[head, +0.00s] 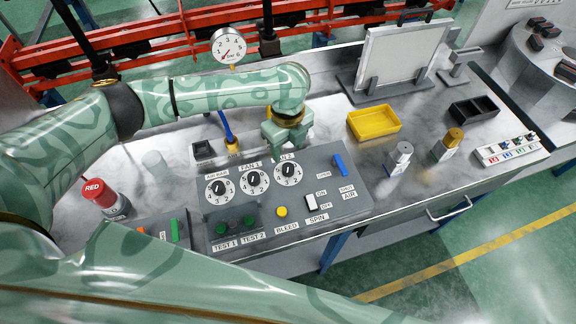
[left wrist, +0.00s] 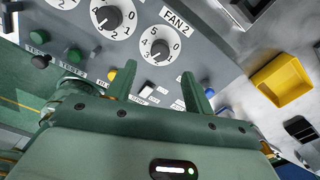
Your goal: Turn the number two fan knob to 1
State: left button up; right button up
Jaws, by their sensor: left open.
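The fan 2 knob (head: 288,172) is a black knob on a round white numbered dial, on the grey sloped control panel (head: 345,205). It shows in the left wrist view (left wrist: 160,49) beside its FAN 2 label. I cannot tell clearly which number it points at. My left gripper (head: 286,146) is above the panel's back edge, just behind the knob, and partly covers the label in the head view. In the left wrist view its two fingers (left wrist: 159,78) are apart and empty, with the knob just beyond them. My right gripper is not in view.
The fan 1 knob (head: 254,179) and another dial (head: 219,188) sit left of it. A blue lever (head: 340,165), a white switch (head: 311,202) and a yellow button (head: 282,212) are nearby. A yellow tray (head: 374,131) and bottles stand to the right.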

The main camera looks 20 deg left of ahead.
aim_at(288, 167)
pick_arm(q)
notch_tip(288, 167, down, 9)
jog(key=shift+r+b, duration=0.15)
jog(key=shift+b, duration=1.1)
jog(key=c, duration=1)
